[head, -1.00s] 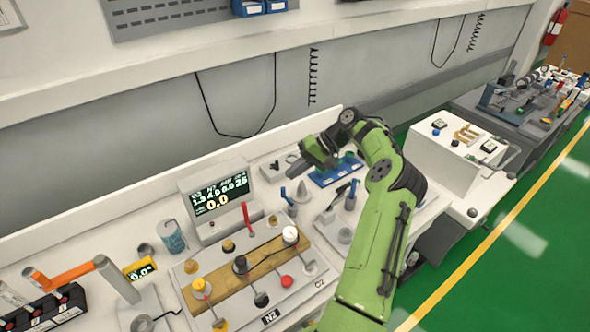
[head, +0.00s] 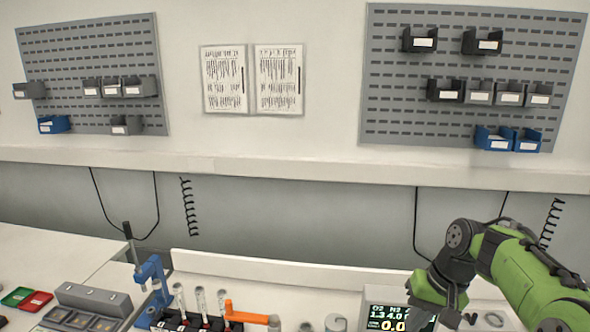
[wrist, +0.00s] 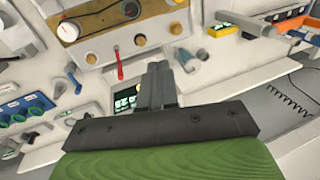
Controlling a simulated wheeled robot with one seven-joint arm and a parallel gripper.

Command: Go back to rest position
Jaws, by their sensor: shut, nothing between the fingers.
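My gripper (head: 437,309) is at the lower right of the head view, at the end of my green arm. It hangs in front of the display box (head: 387,311) and hides part of its screen. In the wrist view the two grey fingers (wrist: 157,75) lie together with nothing between them. The display (wrist: 127,101) shows partly behind the fingers there, and the panel with brass knobs (wrist: 140,40) and a red lever (wrist: 119,64) is beyond them. Nothing is seen touching the gripper.
The cart top holds an orange-handled part (head: 245,314), a blue stand (head: 151,275) and a grey box with switches (head: 92,299). Pegboards with bins (head: 470,100) and two paper sheets (head: 252,80) are on the wall.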

